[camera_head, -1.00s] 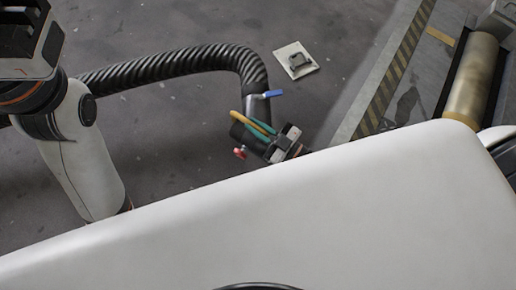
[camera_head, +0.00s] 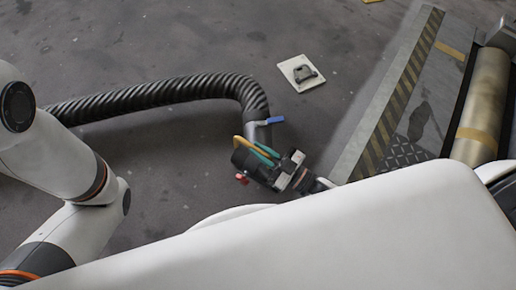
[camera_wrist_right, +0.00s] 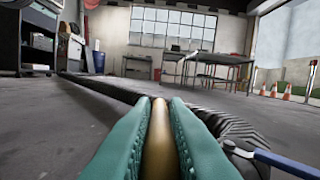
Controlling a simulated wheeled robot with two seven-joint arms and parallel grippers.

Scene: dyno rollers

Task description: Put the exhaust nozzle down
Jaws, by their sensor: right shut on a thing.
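The exhaust nozzle (camera_head: 257,133) is a grey metal pipe with a blue lever, on the end of a black ribbed hose (camera_head: 150,97). My right gripper (camera_head: 257,146) has green finger pads and is shut on the nozzle's yellow handle. In the right wrist view the pads of my right gripper (camera_wrist_right: 160,110) press on both sides of the yellow handle (camera_wrist_right: 159,140); the blue lever shows at the lower right. I cannot tell whether the nozzle touches the floor. My left arm shows at the left edge; its gripper is out of view.
A pale square plate (camera_head: 301,73) with a grey bracket lies on the floor beyond the nozzle. A striped ramp edge (camera_head: 395,95) and a metal roller (camera_head: 483,105) stand at the right. My white body covers the lower part. The grey floor around the hose is mostly clear.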

